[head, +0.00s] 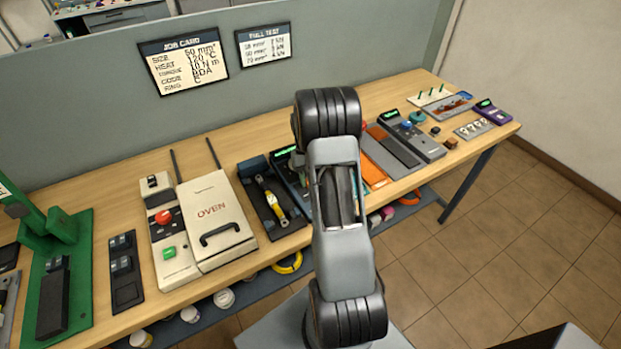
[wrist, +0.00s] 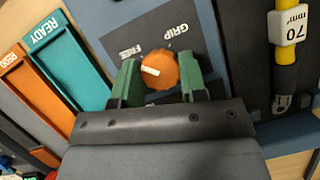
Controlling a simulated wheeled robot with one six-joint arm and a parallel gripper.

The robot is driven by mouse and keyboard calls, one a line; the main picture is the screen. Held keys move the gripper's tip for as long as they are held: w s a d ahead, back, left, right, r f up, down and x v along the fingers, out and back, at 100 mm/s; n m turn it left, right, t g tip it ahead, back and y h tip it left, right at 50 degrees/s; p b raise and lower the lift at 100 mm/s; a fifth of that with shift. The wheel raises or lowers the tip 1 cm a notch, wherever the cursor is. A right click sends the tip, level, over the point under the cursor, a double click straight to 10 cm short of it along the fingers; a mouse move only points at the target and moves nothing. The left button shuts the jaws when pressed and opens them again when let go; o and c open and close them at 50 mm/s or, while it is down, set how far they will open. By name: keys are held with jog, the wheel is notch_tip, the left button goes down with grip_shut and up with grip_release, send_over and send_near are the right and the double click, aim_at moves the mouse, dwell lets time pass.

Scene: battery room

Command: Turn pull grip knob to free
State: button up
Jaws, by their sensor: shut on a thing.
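The orange pull grip knob (wrist: 159,71) sits on a dark label plate (wrist: 125,42) in the wrist view. The plate reads GRIP at upper right and FREE at upper left. The white mark on the knob lies on its left side and points left, nearer FREE than GRIP. My gripper (wrist: 160,80) is shut on the knob, with one green finger on each side of it. In the head view my arm hides the knob and gripper.
In the wrist view a teal READY tray (wrist: 72,60) and an orange REDO tray (wrist: 38,92) lie left. A yellow and black cable (wrist: 286,70) tagged 70 mm² lies right. In the head view, the oven (head: 212,210) stands left of my arm.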

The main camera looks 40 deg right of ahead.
jog(key=o, duration=0.9)
jog(key=shift+o, duration=0.2)
jog(key=shift+r, duration=0.1)
jog(key=b+v, duration=0.1)
jog(key=v, duration=1.2)
jog(key=shift+r, duration=0.3)
jog(key=shift+w, duration=0.15)
jog(key=s+a+r+n+t+h, duration=0.1)
jog(key=s+a+t, duration=0.3)
jog(key=s+a, duration=0.4)
jog(key=s+a+r+n+t, duration=0.3)
jog(key=s+a, duration=0.6)
jog(key=a, duration=0.5)
jog(key=shift+s+r+t+h, duration=0.25)
jog(key=shift+t+h, duration=0.15)
jog(key=shift+t, duration=0.3)
